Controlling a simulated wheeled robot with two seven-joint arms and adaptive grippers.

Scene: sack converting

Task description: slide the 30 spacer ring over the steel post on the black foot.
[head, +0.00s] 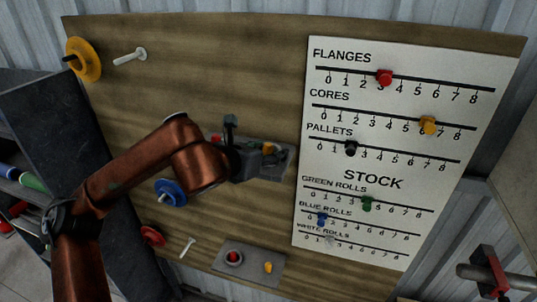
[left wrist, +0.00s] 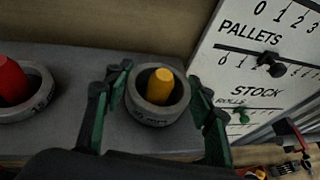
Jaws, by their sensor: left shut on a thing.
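A grey ring (left wrist: 158,112) with lettering that seems to end in "mm" stands around a yellow post on a grey shelf in the left wrist view; its number is not clear. My left gripper (left wrist: 160,100) has a finger on each side of this ring and is shut on it. In the head view the left gripper (head: 258,158) is at the upper shelf and hides part of it. A second grey ring (left wrist: 38,98) surrounds a red post to the left. I cannot make out a steel post on a black foot. My right gripper is not in view.
A lower grey shelf (head: 250,279) carries a ring around a red piece and a bare yellow post (head: 268,267). Blue (head: 171,193) and yellow (head: 84,60) discs hang on the wooden board. A stock chart (head: 375,150) is to the right. A red bracket with a grey bar (head: 477,272) stands lower right.

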